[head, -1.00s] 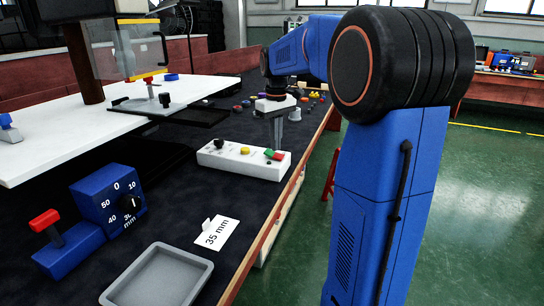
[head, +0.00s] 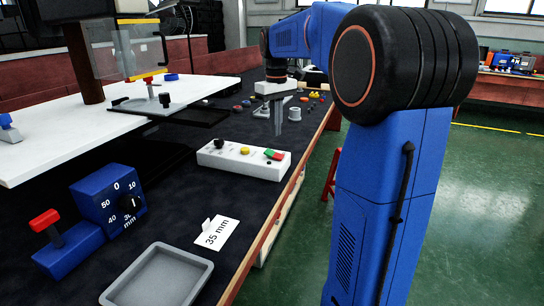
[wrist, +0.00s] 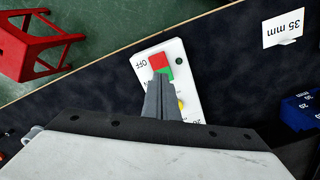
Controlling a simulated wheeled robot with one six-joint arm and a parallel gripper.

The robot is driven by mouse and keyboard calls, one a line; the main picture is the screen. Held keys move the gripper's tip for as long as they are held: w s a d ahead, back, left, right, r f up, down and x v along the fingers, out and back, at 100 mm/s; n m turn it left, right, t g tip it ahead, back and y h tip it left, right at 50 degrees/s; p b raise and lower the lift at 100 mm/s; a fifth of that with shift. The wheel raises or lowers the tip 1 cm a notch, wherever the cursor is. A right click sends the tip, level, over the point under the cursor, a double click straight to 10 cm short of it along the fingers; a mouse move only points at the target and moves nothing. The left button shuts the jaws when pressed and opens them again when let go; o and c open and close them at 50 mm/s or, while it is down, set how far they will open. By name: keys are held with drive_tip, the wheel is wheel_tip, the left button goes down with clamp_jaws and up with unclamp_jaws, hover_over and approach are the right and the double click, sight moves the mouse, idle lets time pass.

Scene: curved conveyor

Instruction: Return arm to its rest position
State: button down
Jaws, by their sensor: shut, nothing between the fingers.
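My blue arm reaches over the dark bench top from the right in the head view. My gripper (head: 278,130) points down above the bench, just beyond the white control box, and its fingers are shut with nothing between them. In the wrist view the shut fingers (wrist: 161,80) overlap the white control box (head: 243,160) with its red and green switch (head: 274,154). Part of the box is hidden behind the fingers there. I cannot tell the exact height of the fingers above the box, but they look raised clear of it.
A blue dial block (head: 108,198) with a red-handled lever, a "35 mm" card (head: 216,232) and a grey tray (head: 160,276) lie nearer. A white table (head: 70,137) with a clear guard is at left. A red stool (wrist: 35,45) stands on the open green floor.

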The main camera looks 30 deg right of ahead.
idle(0.4)
drive_tip(key=s+a+f+t, duration=0.1)
drive_tip(key=s+a+f, duration=0.1)
drive_tip(key=s+a, duration=0.45)
drive_tip(key=s+a+f+t, duration=0.15)
drive_tip(key=s+a, duration=0.25)
drive_tip(key=s, duration=0.5)
drive_tip(key=s+a+f+t, duration=0.1)
drive_tip(key=s+a+f, duration=0.1)
drive_tip(key=s+f, duration=0.4)
drive_tip(key=s+a+f+m+t, duration=0.1)
drive_tip(key=s+a+f, duration=0.2)
drive_tip(key=s+f, duration=0.2)
drive_tip(key=s, duration=0.3)
drive_tip(key=shift+s+a+f+m, duration=0.15)
drive_tip(key=shift+s+f+m, duration=0.15)
drive_tip(key=shift+s+f, duration=0.05)
